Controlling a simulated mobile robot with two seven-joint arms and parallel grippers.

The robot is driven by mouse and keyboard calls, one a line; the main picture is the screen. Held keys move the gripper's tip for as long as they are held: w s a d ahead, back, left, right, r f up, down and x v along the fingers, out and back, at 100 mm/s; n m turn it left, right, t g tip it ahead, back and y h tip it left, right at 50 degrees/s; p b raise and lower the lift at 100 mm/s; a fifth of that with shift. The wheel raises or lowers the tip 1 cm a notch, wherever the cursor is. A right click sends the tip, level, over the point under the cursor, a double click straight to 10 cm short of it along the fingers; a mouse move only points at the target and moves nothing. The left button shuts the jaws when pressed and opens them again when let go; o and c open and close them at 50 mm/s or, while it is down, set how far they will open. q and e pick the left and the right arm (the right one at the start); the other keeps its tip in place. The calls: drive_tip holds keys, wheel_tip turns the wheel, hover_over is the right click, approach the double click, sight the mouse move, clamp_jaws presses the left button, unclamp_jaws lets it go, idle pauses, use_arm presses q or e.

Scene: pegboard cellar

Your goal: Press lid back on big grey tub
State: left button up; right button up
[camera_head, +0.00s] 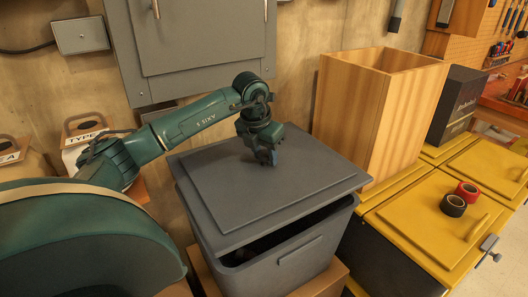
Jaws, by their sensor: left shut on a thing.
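The big grey tub (290,267) stands low in the middle of the view, with a handle moulded on its front wall. Its flat grey lid (240,190) lies over the top, askew. A dark gap shows between the lid's front edge and the tub's front rim, widest toward the right. My left gripper (270,157) points down at the rear middle of the lid and is shut on it; the fingertips hide the part they hold. My right gripper is not in view.
The tub rests on a brown box (326,284). A tall open wooden box (370,115) stands close behind it to the right. Yellow cabinets (420,215) at the right carry black and red tape rolls (454,205). A grey wall cabinet (200,50) hangs behind.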

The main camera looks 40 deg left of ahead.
sight(264, 166)
use_arm(q)
wheel_tip(264, 166, down, 5)
drive_tip(key=b, duration=0.3)
drive_tip(key=shift+r, duration=0.2)
drive_tip(key=shift+f+b, duration=0.5)
drive_tip(key=shift+f, duration=0.6)
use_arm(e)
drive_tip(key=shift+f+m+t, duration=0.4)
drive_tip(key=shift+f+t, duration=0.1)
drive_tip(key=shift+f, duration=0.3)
use_arm(q)
drive_tip(key=shift+f, duration=0.25)
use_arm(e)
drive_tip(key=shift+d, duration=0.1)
use_arm(q)
drive_tip(key=o, duration=1.7)
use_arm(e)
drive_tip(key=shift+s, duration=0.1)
